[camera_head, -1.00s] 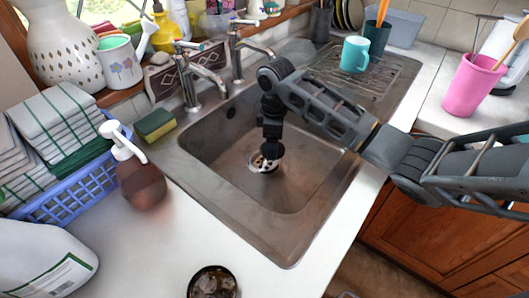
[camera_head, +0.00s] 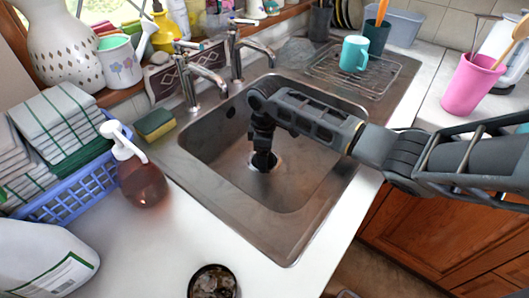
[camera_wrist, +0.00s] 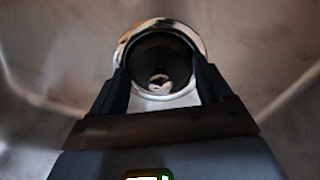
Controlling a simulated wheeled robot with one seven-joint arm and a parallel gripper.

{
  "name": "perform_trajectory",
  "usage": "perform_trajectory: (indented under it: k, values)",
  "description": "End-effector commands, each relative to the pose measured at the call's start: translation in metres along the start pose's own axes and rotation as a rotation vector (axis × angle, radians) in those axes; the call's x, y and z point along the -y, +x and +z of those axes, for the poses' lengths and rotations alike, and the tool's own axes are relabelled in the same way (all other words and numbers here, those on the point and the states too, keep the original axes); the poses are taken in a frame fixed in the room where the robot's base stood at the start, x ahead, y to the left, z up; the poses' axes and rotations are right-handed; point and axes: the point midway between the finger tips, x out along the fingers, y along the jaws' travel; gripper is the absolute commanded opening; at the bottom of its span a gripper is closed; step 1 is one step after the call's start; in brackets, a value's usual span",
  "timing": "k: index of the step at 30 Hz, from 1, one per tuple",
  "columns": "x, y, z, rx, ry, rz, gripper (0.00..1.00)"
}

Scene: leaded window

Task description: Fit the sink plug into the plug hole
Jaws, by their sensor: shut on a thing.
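The plug hole (camera_wrist: 192,31) shows in the wrist view as a bright metal ring on the sink floor. The dark round sink plug (camera_wrist: 160,56) is between the two fingers of my gripper (camera_wrist: 160,80), inside the outline of the ring. My gripper is shut on it. In the head view my gripper (camera_head: 263,163) points down at the plug hole (camera_head: 275,165), whose edge shows around the fingertips. The plug is hidden there by my gripper. I cannot tell whether the plug is seated or just above the hole.
The steel sink (camera_head: 225,160) surrounds my gripper, with walls on all sides. Two taps (camera_head: 190,85) stand on its back left rim. A sponge (camera_head: 155,123) and a soap bottle (camera_head: 142,180) stand to the left. A teal mug (camera_head: 354,54) stands on the wire rack (camera_head: 385,72).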

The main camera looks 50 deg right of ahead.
Motion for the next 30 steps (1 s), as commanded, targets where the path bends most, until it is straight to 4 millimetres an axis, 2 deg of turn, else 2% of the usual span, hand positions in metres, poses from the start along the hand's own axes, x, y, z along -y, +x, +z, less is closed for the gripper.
perform_trajectory:
  k: [5, 6, 12, 24, 30]
  values:
    - [0.001, 0.006, 0.000, -0.001, 0.001, -0.001, 0.48]
    - [0.001, 0.006, 0.000, -0.001, 0.001, -0.001, 0.81]
    - [0.002, 0.008, 0.000, 0.002, 0.000, -0.004, 1.00]
    - [0.005, 0.011, 0.001, 0.007, -0.002, -0.011, 1.00]
    - [0.004, -0.004, 0.000, 0.006, -0.003, -0.010, 1.00]
